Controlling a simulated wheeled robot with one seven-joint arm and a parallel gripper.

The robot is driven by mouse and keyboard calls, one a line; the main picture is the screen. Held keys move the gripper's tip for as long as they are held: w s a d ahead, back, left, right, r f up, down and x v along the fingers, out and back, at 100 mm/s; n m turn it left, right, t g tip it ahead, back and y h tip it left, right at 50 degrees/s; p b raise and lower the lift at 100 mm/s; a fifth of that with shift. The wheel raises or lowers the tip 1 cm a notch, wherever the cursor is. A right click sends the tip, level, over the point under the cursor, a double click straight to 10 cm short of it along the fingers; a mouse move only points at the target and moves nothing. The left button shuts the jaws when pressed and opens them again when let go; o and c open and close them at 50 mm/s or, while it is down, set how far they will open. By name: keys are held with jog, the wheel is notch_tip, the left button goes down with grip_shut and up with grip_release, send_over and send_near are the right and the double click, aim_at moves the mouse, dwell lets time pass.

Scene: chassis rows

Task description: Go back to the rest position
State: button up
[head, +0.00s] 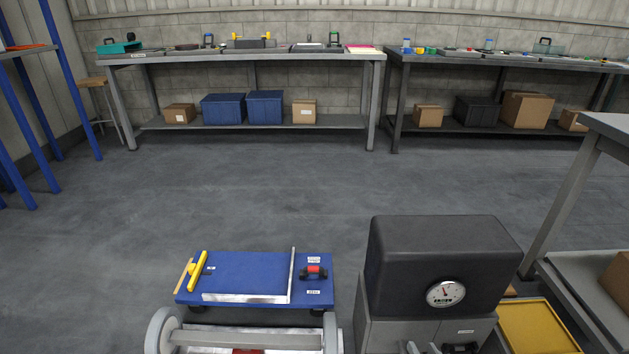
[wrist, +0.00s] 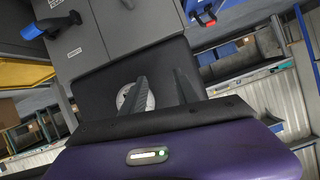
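My gripper (wrist: 159,75) shows in the wrist view with its two dark fingers apart and nothing between them. Behind the fingers is a dark box with a round white dial (wrist: 122,98), seen at a tilt and partly hidden by the fingers. In the head view the same dark box (head: 440,250) stands on a grey cabinet at the lower right.
A blue platform (head: 245,272) with a yellow handle and a red-and-black piece lies low in the middle. A yellow tray (head: 538,328) and a grey table (head: 607,125) are at the right. Two long benches (head: 255,57) line the back wall. Open floor lies between.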

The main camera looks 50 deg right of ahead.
jog(key=a+r+n+t+y, duration=0.55)
jog(key=a+r+n, duration=0.25)
jog(key=a+r, duration=1.1)
jog(key=s+a+n+y, duration=0.3)
jog(key=s+a+y, duration=0.15)
jog(key=a, duration=0.55)
notch_tip(320, 180, up, 30)
jog(key=p, duration=3)
jog(key=shift+s+d, duration=0.15)
